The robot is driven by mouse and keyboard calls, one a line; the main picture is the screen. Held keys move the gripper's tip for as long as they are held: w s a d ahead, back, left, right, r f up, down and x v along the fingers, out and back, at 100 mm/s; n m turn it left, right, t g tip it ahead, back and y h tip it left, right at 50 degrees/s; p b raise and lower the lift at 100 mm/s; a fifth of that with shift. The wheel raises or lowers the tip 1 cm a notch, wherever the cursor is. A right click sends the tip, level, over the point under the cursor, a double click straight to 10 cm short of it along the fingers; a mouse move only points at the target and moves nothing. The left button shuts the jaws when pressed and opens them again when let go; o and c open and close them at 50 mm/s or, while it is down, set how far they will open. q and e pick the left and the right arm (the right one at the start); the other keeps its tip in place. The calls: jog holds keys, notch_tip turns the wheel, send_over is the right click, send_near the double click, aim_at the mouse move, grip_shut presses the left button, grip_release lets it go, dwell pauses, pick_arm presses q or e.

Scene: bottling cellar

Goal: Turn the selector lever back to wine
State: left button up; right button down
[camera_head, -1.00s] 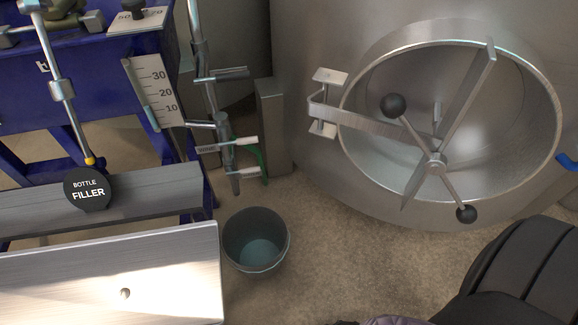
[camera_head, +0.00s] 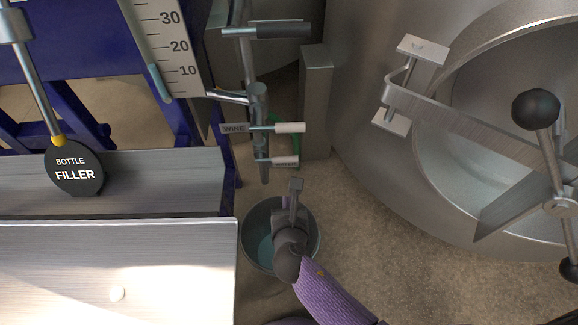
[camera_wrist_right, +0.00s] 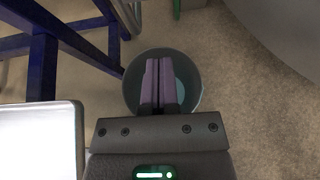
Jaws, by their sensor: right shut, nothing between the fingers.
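The selector pipe (camera_head: 258,103) stands upright near the middle of the head view. A lever with a pale handle (camera_head: 289,128) sits on it beside a plate marked WINE (camera_head: 234,128). A second short handle (camera_head: 284,161), its label too small to read surely, sits just below. My right gripper (camera_head: 296,186) is shut and empty, below the handles and apart from them, over the bucket. The wrist view shows its closed fingers (camera_wrist_right: 161,82) in front of the bucket. My left gripper is not in view.
A bucket (camera_head: 248,252) with liquid stands on the floor under my right gripper. A steel trough (camera_head: 150,240) and the bottle filler tag (camera_head: 74,168) are at left. A tank with a round hatch (camera_head: 440,140) fills the right. A grey post (camera_head: 316,100) stands behind the pipe.

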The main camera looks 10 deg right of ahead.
jog(key=s+f+b+x, duration=0.1)
jog(key=b+x, duration=0.7)
jog(key=x, duration=0.3)
jog(key=r, duration=0.1)
jog(key=r+p, duration=0.1)
jog(key=r, duration=0.2)
jog(key=shift+w+d+r, duration=0.1)
jog(key=shift+w, duration=0.2)
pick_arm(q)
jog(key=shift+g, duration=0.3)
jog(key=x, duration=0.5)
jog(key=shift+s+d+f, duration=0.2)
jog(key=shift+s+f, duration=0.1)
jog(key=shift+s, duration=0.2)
pick_arm(e)
jog(key=shift+w+r, duration=0.1)
jog(key=shift+r, duration=0.45)
